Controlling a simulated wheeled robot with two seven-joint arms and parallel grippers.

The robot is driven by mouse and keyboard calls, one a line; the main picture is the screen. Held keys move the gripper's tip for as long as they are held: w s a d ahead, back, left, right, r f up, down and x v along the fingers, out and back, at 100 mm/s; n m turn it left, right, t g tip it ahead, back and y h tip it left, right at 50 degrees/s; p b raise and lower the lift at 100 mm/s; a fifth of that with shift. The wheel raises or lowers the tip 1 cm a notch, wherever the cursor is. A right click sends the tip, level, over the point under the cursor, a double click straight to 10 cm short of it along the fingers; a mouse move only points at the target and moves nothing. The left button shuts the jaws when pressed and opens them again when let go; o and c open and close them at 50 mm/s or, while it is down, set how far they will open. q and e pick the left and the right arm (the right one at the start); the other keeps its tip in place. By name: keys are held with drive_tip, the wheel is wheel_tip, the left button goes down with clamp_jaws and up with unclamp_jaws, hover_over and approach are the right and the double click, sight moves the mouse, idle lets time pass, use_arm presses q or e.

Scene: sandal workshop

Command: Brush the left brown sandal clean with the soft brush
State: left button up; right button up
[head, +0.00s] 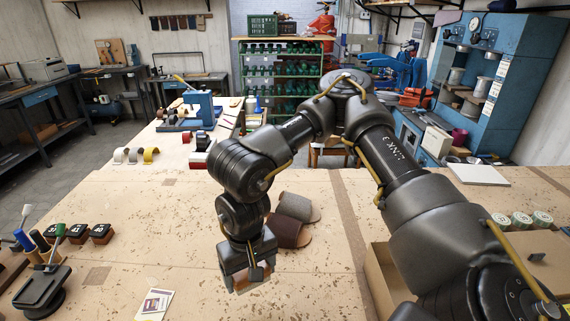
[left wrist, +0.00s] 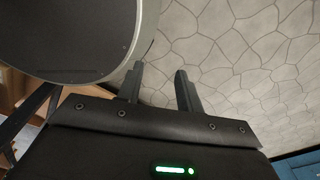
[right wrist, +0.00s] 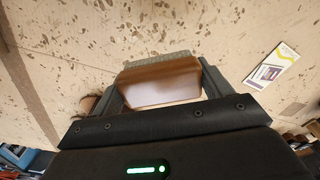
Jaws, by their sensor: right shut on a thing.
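A dark brown sandal (head: 287,233) lies on the table in the middle of the head view, partly hidden by my right arm. A lighter grey-brown sandal (head: 298,206) lies just behind it. My right gripper (head: 246,281) is shut on the soft brush, in front and to the left of the sandals, apart from them. In the right wrist view the brush (right wrist: 160,83) shows a brown wooden back between the fingers and a grey edge. My left gripper (left wrist: 160,86) is outside the head view; in its wrist view its fingers are apart and empty.
An open cardboard box (head: 378,282) stands to the right of the sandals, beneath my arm. Black-topped blocks (head: 76,233), a black stand (head: 42,291) and upright tools are at the left. A printed card (head: 155,303) lies near the front edge. Several tins (head: 519,221) stand at the right.

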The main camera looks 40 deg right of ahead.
drive_tip(key=w+d+r+m+p, duration=0.3)
drive_tip(key=w+d+m, duration=0.1)
drive_tip(key=w+m, duration=0.25)
drive_tip(key=w+d+r+m+p, duration=0.3)
drive_tip(key=w+d+m+p, duration=0.15)
drive_tip(key=w, duration=0.25)
drive_tip(key=d+m+p, duration=0.1)
drive_tip(key=d+m, duration=0.3)
drive_tip(key=d, duration=0.2)
drive_tip(key=w+d+m+p, duration=0.1)
drive_tip(key=d+m+p, duration=0.1)
drive_tip(key=d+m, duration=0.2)
drive_tip(key=w+d+m+p, duration=0.1)
drive_tip(key=d+m, duration=0.3)
drive_tip(key=d, duration=0.4)
drive_tip(key=shift+w+f+m+p, duration=0.15)
drive_tip(key=shift+f+m+p, duration=0.1)
drive_tip(key=shift+m+p, duration=0.15)
wheel_tip(320, 180, down, 4)
drive_tip(key=b, duration=0.3)
use_arm(q)
wheel_tip(320, 180, up, 10)
drive_tip(key=shift+r, duration=0.15)
drive_tip(key=shift+s+f+b, duration=0.2)
drive_tip(key=shift+f+b, duration=0.1)
drive_tip(key=shift+b, duration=0.05)
use_arm(e)
drive_tip(key=shift+f, duration=0.6)
